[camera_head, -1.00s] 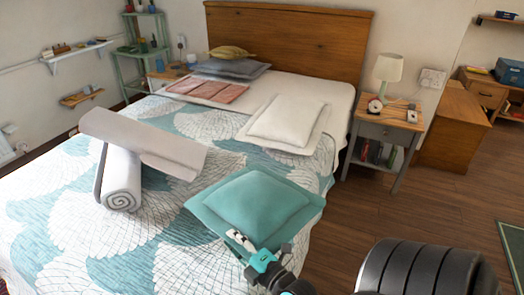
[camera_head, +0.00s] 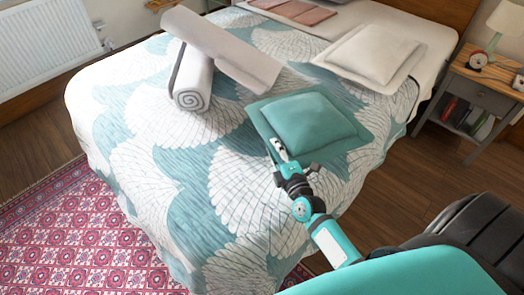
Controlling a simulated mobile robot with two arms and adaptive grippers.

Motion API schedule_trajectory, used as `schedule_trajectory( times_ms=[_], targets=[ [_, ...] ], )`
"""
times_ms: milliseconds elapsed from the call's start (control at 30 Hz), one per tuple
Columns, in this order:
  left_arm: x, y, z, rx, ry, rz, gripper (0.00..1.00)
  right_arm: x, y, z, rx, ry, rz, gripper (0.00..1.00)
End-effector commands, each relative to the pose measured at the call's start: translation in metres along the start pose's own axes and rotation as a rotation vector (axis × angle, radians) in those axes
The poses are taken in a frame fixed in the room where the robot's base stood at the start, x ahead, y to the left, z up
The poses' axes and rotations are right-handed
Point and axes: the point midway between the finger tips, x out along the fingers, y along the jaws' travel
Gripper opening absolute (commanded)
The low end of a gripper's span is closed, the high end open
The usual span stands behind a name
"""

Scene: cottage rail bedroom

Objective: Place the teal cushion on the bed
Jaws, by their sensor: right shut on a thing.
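The teal cushion (camera_head: 310,122) is at the right side of the bed, above the patterned teal and white cover. My right gripper (camera_head: 278,150) is shut on the cushion's near left edge. I cannot tell whether the cushion's underside touches the cover. The bed (camera_head: 170,145) fills the middle of the view, with bare cover around the cushion to the left and front. My left gripper is not in view.
A rolled grey-white mat (camera_head: 193,80) lies on the bed left of the cushion. A white cushion (camera_head: 366,52) lies behind it. A nightstand (camera_head: 480,95) stands at the right. A red patterned rug (camera_head: 75,235) covers the floor at the lower left.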

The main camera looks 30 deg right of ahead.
Motion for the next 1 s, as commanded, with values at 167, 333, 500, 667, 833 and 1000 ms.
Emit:
schedule_trajectory(
  times_ms=[167, 333, 500, 667, 833, 1000],
  targets=[
    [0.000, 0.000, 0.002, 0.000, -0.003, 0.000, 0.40, 0.016, -0.002, -0.024, 0.001, -0.002, 0.003, 0.00],
    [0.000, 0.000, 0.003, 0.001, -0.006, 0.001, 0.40, 0.022, -0.003, -0.036, -0.001, -0.001, 0.003, 0.00],
    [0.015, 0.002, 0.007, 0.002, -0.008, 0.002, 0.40, 0.025, -0.031, -0.040, -0.006, 0.000, -0.001, 0.00],
    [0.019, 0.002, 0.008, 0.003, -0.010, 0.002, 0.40, 0.025, -0.040, -0.040, -0.004, -0.001, 0.002, 0.00],
    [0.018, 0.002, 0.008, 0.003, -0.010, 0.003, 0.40, 0.025, -0.039, -0.040, -0.003, -0.001, 0.001, 0.00],
    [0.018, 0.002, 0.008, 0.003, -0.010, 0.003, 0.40, 0.025, -0.041, -0.040, 0.000, -0.001, -0.001, 0.20]
  ],
)
